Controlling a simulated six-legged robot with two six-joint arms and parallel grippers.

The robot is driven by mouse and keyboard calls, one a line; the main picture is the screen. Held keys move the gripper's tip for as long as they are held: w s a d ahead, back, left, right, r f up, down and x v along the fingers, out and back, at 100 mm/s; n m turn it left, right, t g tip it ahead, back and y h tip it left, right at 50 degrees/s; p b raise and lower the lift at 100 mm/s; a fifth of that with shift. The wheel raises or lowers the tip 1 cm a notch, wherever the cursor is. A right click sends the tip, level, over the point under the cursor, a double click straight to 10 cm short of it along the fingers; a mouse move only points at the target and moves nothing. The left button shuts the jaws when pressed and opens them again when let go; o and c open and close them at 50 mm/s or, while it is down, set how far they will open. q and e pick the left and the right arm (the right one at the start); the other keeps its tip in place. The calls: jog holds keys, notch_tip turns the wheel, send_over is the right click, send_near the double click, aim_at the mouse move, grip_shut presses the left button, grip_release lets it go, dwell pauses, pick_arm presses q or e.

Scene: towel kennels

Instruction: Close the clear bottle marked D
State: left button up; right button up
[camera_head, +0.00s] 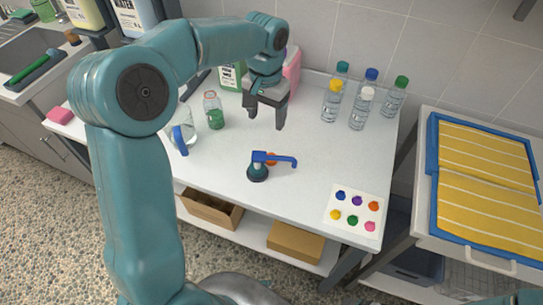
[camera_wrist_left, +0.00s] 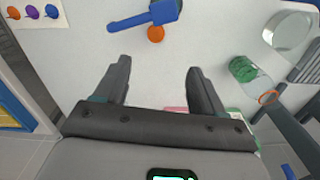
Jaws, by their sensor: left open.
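A clear open bottle (camera_head: 214,112) with green contents and an orange-red rim stands at the back left of the white table. It also shows in the left wrist view (camera_wrist_left: 248,78), at the right. I cannot read a letter D on it. A small round orange piece (camera_head: 273,160), perhaps a cap, lies beside the blue-handled stand; it also shows in the left wrist view (camera_wrist_left: 156,34). My left gripper (camera_head: 266,116) is open and empty above the table, right of the open bottle and behind the orange piece. My right gripper is out of view.
The blue-handled stand (camera_head: 258,172) is mid-table. Several capped clear bottles (camera_head: 358,112) stand at the back right. A glass jar (camera_head: 189,130) is at the left. A card with coloured dots (camera_head: 354,211) lies front right. The table's centre right is free.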

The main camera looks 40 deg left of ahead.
pick_arm(q)
notch_tip(320, 180, down, 11)
jog(key=shift+w+f, duration=0.1)
jog(key=shift+f, duration=0.05)
dwell(0.4)
jog(key=shift+w+d+f, duration=0.1)
jog(key=shift+d+f, duration=0.05)
jog(key=shift+f, duration=1.2)
jog(key=shift+w+d+f, duration=0.1)
jog(key=shift+d+f, duration=0.05)
jog(key=shift+f, duration=1.15)
jog(key=c, duration=1.1)
